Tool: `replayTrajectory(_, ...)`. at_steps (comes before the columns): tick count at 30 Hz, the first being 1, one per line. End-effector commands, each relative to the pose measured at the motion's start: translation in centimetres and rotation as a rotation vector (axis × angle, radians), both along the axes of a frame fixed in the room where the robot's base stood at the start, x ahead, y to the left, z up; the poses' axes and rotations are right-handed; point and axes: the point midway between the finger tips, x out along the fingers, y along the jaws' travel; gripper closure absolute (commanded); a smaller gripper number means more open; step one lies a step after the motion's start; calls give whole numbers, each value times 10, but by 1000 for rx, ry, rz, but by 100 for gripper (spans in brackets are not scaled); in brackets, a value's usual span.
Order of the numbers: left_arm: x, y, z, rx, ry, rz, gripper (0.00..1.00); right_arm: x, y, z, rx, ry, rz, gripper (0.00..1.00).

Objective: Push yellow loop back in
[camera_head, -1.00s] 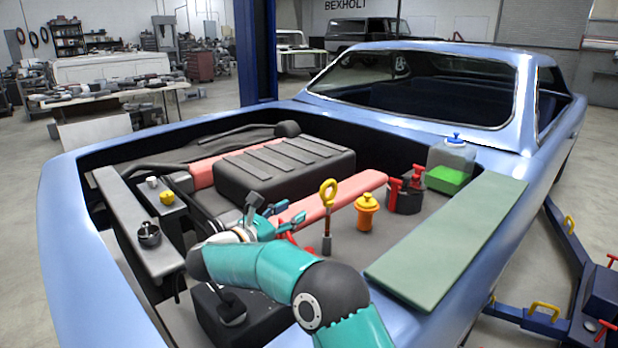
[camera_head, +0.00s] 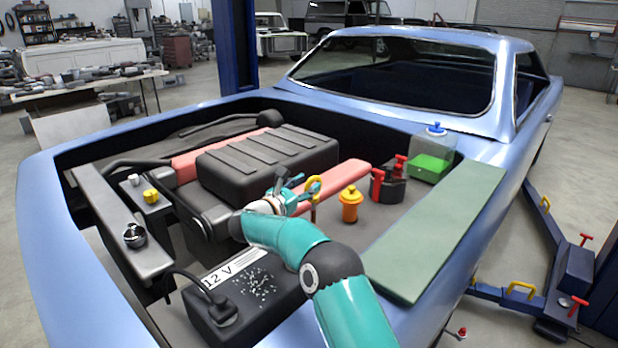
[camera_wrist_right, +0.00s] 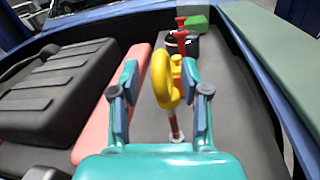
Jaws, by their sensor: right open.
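The yellow loop (camera_head: 314,187) tops a thin upright rod in the engine bay. It stands well above the bay surface, left of the orange-capped filler (camera_head: 350,203). In the right wrist view the yellow loop (camera_wrist_right: 161,78) appears between the two open fingers of my right gripper (camera_wrist_right: 160,85), with gaps on both sides. I cannot tell whether it is within the jaws or just beyond. My left gripper is not in view.
A black engine cover (camera_head: 268,160) and a red rail (camera_head: 340,173) lie behind the loop. A black 12 V battery (camera_head: 250,290) sits in front. A black pot with red handles (camera_head: 390,185) and a green-filled tank (camera_head: 432,158) stand right. A green board (camera_head: 440,225) covers the fender.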

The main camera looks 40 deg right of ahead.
Motion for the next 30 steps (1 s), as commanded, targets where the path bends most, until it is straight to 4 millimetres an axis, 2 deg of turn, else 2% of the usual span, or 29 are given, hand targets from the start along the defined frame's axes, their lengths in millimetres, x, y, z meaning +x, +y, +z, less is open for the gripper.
replayTrajectory(3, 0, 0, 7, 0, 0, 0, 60, 3, -15, 1, 0, 0, -1, 54)
replayTrajectory(6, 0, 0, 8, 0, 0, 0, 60, 5, -21, 1, -1, -1, 0, 54)
replayTrajectory(16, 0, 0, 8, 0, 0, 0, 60, 5, -24, -1, 0, 0, 0, 54)
replayTrajectory(17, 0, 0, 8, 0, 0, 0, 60, 5, -24, -1, 0, 0, 0, 58)
replayTrajectory(24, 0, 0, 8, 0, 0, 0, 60, 5, -24, 0, 0, 0, 1, 98)
replayTrajectory(25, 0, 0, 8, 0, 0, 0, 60, 5, -24, 0, 0, 0, 1, 100)
replayTrajectory(30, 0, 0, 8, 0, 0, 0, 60, 5, -24, 0, 0, 0, 1, 100)
